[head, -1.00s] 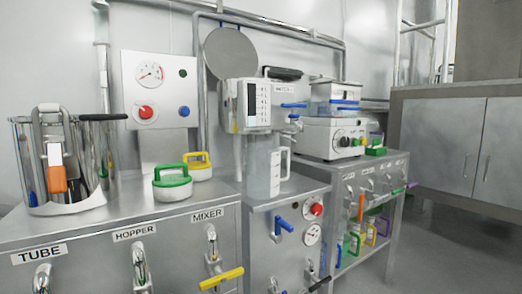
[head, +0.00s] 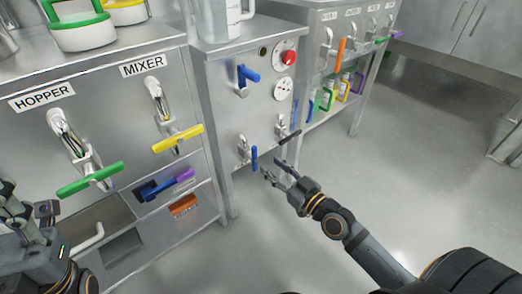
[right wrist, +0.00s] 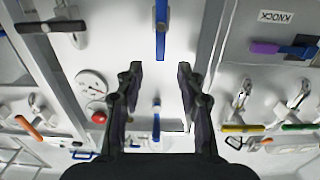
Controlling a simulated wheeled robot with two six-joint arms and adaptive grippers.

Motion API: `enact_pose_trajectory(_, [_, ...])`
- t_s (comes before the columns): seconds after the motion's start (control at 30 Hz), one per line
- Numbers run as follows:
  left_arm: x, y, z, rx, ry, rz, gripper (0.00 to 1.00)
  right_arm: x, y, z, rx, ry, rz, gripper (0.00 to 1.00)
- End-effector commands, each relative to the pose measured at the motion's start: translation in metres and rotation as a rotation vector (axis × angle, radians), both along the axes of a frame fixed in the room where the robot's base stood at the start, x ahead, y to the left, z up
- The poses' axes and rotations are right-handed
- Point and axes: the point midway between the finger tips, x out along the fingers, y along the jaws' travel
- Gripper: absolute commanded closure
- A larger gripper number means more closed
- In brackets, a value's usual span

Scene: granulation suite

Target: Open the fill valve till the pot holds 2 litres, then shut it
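The clear pot (head: 222,18) stands on the middle cabinet, cut off by the top edge of the head view; its level cannot be read. On the cabinet front are an upper blue-handled valve (head: 248,74), a lower blue-handled valve (head: 254,158) and a black-handled valve (head: 290,137). No label tells which is the fill valve. My right gripper (head: 273,172) is open and empty, just in front of the lower blue handle. In the right wrist view, upside down, that blue handle (right wrist: 160,30) lies ahead between the fingertips (right wrist: 160,68). My left gripper (head: 25,212) is at the lower left, partly cut off.
The hopper's green handle (head: 90,180) and the mixer's yellow handle (head: 177,138) are at left. A red knob (head: 289,58) and a gauge (head: 283,88) are on the middle cabinet. Bottles stand on the right shelf. The floor (head: 400,150) at right is clear.

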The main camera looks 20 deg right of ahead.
Motion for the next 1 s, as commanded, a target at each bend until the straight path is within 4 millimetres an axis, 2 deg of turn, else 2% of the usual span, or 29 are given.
enact_pose_trajectory(0.3, [0.003,-0.001,-0.017,0.006,0.009,0.005,0.60,0.061,0.022,0.000,0.007,-0.004,-0.001,0.62])
enact_pose_trajectory(0.43, [0.006,-0.001,-0.020,0.004,0.018,0.007,0.60,0.078,0.028,-0.001,0.004,-0.002,0.000,0.62])
enact_pose_trajectory(0.6, [0.006,0.001,-0.011,-0.009,-0.005,0.012,0.60,0.087,0.032,0.000,0.002,0.000,0.001,0.62])
enact_pose_trajectory(0.83, [0.005,0.002,-0.009,-0.011,-0.014,0.013,0.60,0.087,0.032,0.000,0.001,0.000,0.001,0.64])
enact_pose_trajectory(1.0, [0.005,0.002,-0.009,-0.009,-0.014,0.012,0.60,0.087,0.032,0.000,0.001,0.000,0.001,0.87])
